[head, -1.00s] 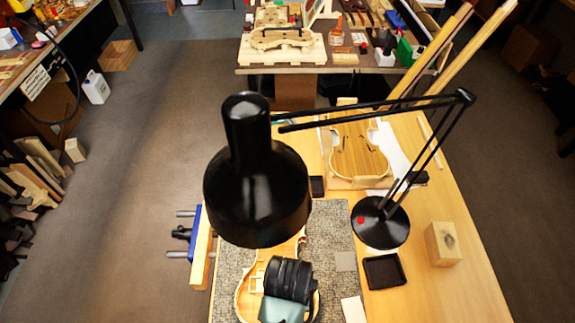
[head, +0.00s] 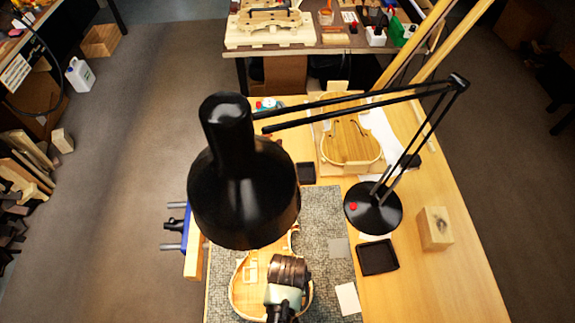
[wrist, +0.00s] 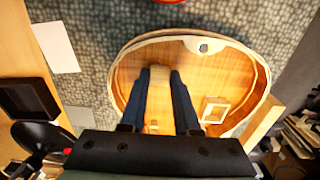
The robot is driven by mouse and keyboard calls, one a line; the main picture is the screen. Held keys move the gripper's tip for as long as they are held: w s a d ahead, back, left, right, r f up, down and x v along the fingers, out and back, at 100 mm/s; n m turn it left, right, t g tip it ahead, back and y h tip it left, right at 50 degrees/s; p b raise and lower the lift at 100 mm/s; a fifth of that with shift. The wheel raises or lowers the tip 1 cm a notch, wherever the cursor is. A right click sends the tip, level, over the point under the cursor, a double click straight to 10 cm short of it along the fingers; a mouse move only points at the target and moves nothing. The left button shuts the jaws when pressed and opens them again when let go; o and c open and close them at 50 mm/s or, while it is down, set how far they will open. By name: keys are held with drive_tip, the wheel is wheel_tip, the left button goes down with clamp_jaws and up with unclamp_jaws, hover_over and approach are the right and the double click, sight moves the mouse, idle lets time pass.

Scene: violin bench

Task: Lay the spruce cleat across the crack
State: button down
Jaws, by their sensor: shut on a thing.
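The open violin body (wrist: 128,62) lies on the bench with its rib walls around a bare wooden inside. My gripper (wrist: 160,75) is over its inside in the wrist view. Its two dark blue fingers are shut on a small pale wooden block, the spruce cleat (wrist: 159,76), at the fingertips. I cannot tell whether the cleat touches the wood below. I cannot make out the crack. In the head view the violin body (head: 241,297) is partly hidden by my arm and the lamp, and the fingertips are hidden.
A black desk lamp (head: 240,180) hangs over the body's left part. A small square wooden frame (wrist: 205,112) is inside the body, right of my fingers. A black tray (head: 378,257), a wooden block (head: 435,228) and a white card (head: 347,298) are to the right. A grey mat (head: 325,220) is under the body.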

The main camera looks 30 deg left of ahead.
drive_tip(key=shift+f, duration=0.1)
drive_tip(key=shift+f, duration=0.1)
drive_tip(key=c, duration=0.6)
unclamp_jaws()
drive_tip(key=shift+c, duration=0.2)
drive_tip(key=shift+r, duration=3.9)
